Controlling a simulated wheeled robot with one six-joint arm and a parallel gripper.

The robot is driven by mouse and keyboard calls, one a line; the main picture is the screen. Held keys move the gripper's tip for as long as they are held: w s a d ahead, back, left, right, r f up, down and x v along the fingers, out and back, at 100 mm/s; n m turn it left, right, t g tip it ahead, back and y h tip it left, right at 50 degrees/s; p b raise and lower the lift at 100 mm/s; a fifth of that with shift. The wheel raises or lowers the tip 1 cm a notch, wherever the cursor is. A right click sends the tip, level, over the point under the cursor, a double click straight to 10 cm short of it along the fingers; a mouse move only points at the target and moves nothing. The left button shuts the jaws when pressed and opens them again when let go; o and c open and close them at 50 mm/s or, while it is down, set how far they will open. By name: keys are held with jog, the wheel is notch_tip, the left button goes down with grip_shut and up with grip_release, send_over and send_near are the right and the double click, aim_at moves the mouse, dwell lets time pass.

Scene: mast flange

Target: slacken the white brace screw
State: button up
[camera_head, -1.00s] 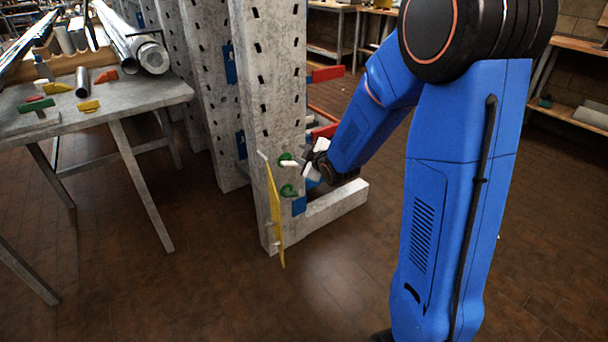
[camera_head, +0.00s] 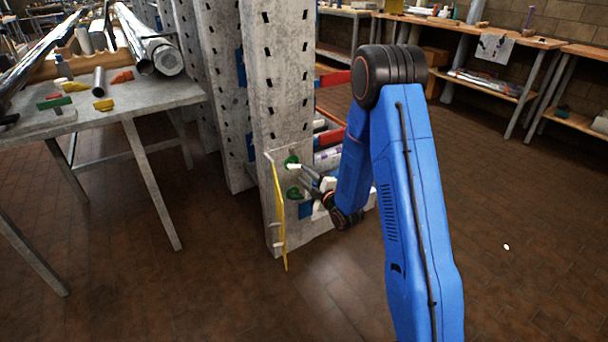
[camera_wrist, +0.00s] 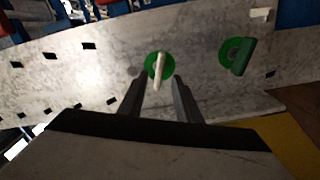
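The white brace screw (camera_wrist: 159,72) has a white bar handle on a green round base, set on the face of a grey perforated post. In the head view its handle (camera_head: 294,166) points out from the post. A second screw with a green handle (camera_wrist: 242,57) sits to its right in the wrist view; in the head view it is the lower one (camera_head: 293,193). My gripper (camera_wrist: 158,82) is open, its two dark fingers on either side of the white handle with gaps showing. I cannot tell how deep the handle reaches between them. My gripper (camera_head: 312,177) also shows beside the post.
A thin yellow plate (camera_head: 279,215) stands along the post's left edge, close to the screws. The grey post (camera_head: 278,90) has blue and red brackets (camera_head: 334,79). A grey table (camera_head: 140,100) with pipes and coloured parts stands left. The floor at front is clear.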

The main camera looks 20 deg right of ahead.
aim_at(298, 169)
jog(key=shift+x, duration=3.3)
grip_shut()
